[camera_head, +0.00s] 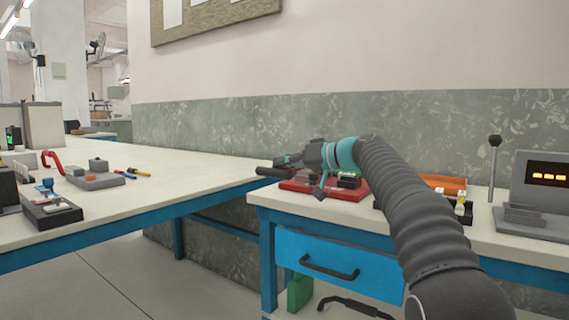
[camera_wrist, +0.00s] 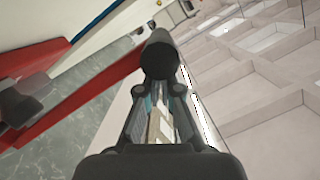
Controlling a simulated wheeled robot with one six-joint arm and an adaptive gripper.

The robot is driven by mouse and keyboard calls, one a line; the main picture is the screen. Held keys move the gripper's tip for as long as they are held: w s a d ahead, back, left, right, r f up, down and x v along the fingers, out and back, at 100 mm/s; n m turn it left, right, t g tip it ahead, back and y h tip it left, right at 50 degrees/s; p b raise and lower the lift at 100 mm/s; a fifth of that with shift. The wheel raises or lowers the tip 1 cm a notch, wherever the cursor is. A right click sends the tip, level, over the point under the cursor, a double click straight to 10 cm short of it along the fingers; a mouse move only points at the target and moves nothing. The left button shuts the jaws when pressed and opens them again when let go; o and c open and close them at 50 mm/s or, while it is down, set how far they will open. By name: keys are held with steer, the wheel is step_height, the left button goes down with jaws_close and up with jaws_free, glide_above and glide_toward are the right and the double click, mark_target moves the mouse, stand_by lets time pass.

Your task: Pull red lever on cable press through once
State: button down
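The cable press appears to be the low red-framed tool (camera_head: 347,194) at the left end of the right table; its red frame (camera_wrist: 35,62) also fills the left of the wrist view. A black cylindrical grip (camera_head: 268,172) sticks out over the table's left edge. In the wrist view the black grip (camera_wrist: 160,55) lies at my fingertips. My gripper (camera_head: 289,161) is at this grip, with a finger on each side of it (camera_wrist: 160,92), and looks shut on it. The red part of the lever is mostly hidden by my gripper.
An orange tray (camera_head: 445,184) and a device with an upright black-knobbed lever (camera_head: 494,143) stand farther right, beside a grey display unit (camera_head: 545,185). The left table (camera_head: 150,190) holds a red bent handle (camera_head: 52,161) and small tools. A floor gap separates the tables.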

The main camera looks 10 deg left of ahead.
steer(key=shift+a+f, duration=0.2)
steer(key=shift+f, duration=0.6)
steer(key=d+r+p, duration=0.3)
steer(key=d+r, duration=0.4)
steer(key=d, duration=0.3)
steer(key=shift+s+d+p, duration=0.3)
steer(key=shift+d+p, duration=0.05)
steer(key=shift+p, duration=0.05)
steer(key=shift+s, duration=0.1)
steer(key=s+d+f+m+h+p, duration=0.1)
steer(key=s+d+f+h, duration=0.4)
steer(key=s, duration=0.8)
steer(key=s+d+f+m+h+p, duration=0.2)
steer(key=s+d+f+m+h, duration=0.2)
steer(key=s+d+f, duration=0.5)
steer(key=s+d+f+m+t+h+p, duration=0.1)
steer(key=s+d+f+h, duration=0.5)
steer(key=s+f, duration=0.8)
steer(key=s+d+m+p, duration=0.1)
steer(key=s+m, duration=0.1)
steer(key=s, duration=0.3)
steer(key=shift+s+d, duration=0.15)
steer(key=shift+d, duration=0.25)
